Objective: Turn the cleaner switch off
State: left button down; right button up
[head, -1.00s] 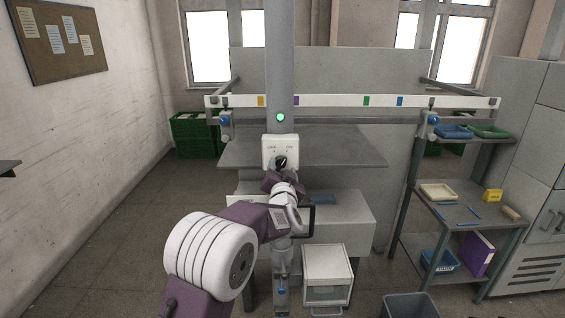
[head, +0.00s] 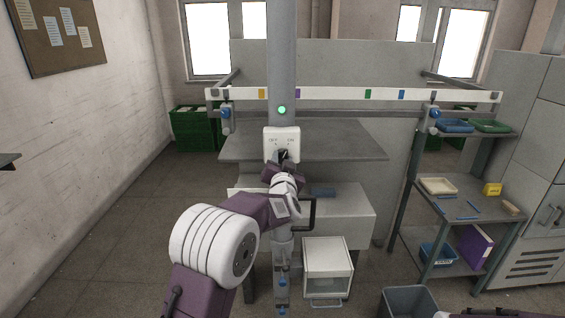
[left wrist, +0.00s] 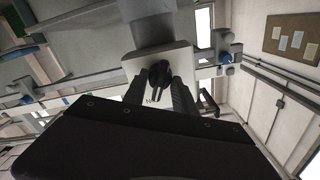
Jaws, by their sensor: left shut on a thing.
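The cleaner switch is a white box (head: 271,147) on the grey column, with OFF lettered at left and ON at right. Its black knob (head: 284,155) is partly hidden by my left gripper (head: 283,165), which reaches it from below and in front. In the left wrist view the knob (left wrist: 158,74) sits between the two dark fingers of my left gripper (left wrist: 159,92), which is shut on it. I cannot tell clearly which label the knob points to. A green lamp (head: 282,110) glows on the column above the box. My right gripper is out of view.
A grey shelf (head: 345,146) lies behind the column, under a long white rail (head: 335,97) with coloured marks. A rack (head: 460,215) with trays stands at right. A grey bin (head: 410,302) is at the bottom right. Floor at left is clear.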

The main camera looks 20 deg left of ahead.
pick_arm(q)
jog(key=n+b, duration=0.2)
jog(key=n, duration=0.1)
jog(key=n+b, duration=0.1)
jog(key=n, duration=0.1)
jog(key=shift+f, duration=0.35)
jog(key=n+b, duration=0.1)
jog(key=n, duration=0.2)
jog(key=shift+b, duration=0.4)
jog(key=shift+n+b, duration=0.5)
jog(key=shift+n, duration=1.1)
